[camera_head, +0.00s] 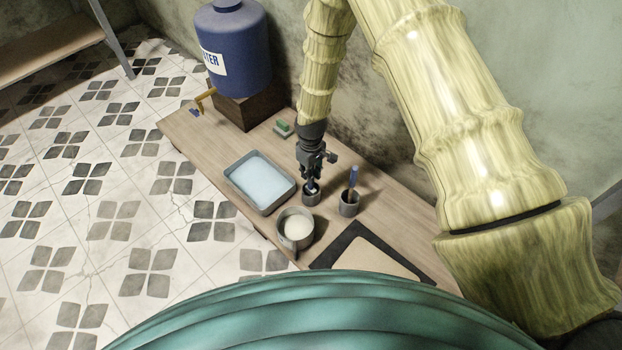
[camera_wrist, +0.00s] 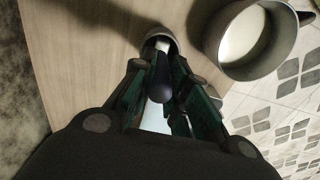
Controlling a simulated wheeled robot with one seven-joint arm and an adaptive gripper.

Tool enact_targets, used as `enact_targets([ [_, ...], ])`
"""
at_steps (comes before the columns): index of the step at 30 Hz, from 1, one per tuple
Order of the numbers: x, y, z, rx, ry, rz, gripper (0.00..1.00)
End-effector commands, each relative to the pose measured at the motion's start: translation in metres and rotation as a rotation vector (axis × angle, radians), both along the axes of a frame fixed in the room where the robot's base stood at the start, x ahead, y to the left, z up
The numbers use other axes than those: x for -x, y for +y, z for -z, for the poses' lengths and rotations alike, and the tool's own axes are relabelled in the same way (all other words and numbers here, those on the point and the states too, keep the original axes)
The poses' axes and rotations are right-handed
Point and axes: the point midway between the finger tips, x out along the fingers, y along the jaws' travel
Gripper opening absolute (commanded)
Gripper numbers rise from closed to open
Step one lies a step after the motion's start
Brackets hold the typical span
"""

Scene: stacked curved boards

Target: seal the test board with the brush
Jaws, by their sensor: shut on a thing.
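My gripper (camera_head: 312,178) points down over a small grey cup (camera_head: 311,198) and is shut on the dark blue handle of a brush (camera_wrist: 160,82). The brush's lower end is in or at the mouth of this cup, which also shows in the wrist view (camera_wrist: 152,36); its bristles are hidden. A flat tan board (camera_head: 365,256), likely the test board, lies on a dark mat (camera_head: 327,257) at the near end of the bench. My own body covers its near part.
A grey pot of cream liquid (camera_head: 296,228) stands just nearer than the cups. A tray of pale blue liquid (camera_head: 246,196) lies left of them. A green sponge (camera_head: 283,127) and a blue water barrel (camera_head: 236,60) are farther back. The wall closely borders the wooden bench (camera_head: 190,130).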

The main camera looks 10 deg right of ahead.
Motion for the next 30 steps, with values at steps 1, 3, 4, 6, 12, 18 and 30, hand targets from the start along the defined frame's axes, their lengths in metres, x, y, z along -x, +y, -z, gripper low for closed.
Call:
enact_targets([
  [1, 0.0, 0.0, -0.005, 0.0, 0.0, 0.0, 0.0],
  [3, 0.0, 0.0, -0.008, 0.0, 0.0, 0.0, 0.0],
  [4, 0.0, 0.0, -0.009, 0.0, 0.0, 0.0, 0.0],
  [6, 0.0, 0.0, -0.013, 0.0, 0.0, 0.0, 0.0],
  [12, 0.0, 0.0, -0.022, 0.0, 0.0, 0.0, 0.0],
  [18, 0.0, 0.0, -0.03, 0.0, 0.0, 0.0, 0.0],
  [30, 0.0, 0.0, -0.047, 0.0, 0.0, 0.0, 0.0],
])
